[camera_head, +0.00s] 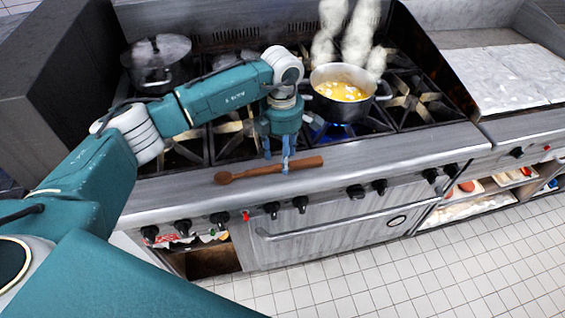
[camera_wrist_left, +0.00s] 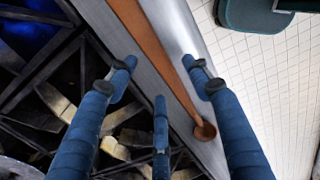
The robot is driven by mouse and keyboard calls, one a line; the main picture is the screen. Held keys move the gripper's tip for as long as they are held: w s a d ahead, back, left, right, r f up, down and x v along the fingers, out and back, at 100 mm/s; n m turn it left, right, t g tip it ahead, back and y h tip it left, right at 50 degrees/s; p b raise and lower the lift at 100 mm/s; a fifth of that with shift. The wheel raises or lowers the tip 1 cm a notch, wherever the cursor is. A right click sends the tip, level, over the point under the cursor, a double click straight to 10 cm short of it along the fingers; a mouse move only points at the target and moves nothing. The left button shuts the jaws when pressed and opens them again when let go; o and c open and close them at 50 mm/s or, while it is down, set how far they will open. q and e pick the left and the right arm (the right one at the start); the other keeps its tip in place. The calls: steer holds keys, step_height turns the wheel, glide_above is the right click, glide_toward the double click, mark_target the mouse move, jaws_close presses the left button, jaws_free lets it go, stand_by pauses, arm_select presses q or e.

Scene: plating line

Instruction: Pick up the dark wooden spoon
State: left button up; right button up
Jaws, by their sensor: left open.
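The dark wooden spoon (camera_head: 250,172) lies along the steel front ledge of the stove, its bowl at the left end and its handle to the right. My left gripper (camera_head: 277,160) is at the spoon's handle with its fingers pointing down, open and empty. In the left wrist view the spoon (camera_wrist_left: 163,55) runs from the top down to its bowl at the lower right. There the blue fingers of the left gripper (camera_wrist_left: 160,68) are spread, with the handle passing between two tips. I cannot tell whether any finger touches it. My right gripper is not in view.
A pot of yellow food (camera_head: 341,90) steams over a blue flame right of my gripper. A lidded pot (camera_head: 158,62) stands at the back left. Black burner grates (camera_head: 415,100) lie behind the ledge. Knobs and an oven handle (camera_head: 345,222) line the stove front.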

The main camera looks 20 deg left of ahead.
arm_select(q)
steer(key=shift+s+f, duration=0.1)
steer(key=shift+f, duration=1)
steer(key=c, duration=1.2)
steer(key=shift+c, duration=0.3)
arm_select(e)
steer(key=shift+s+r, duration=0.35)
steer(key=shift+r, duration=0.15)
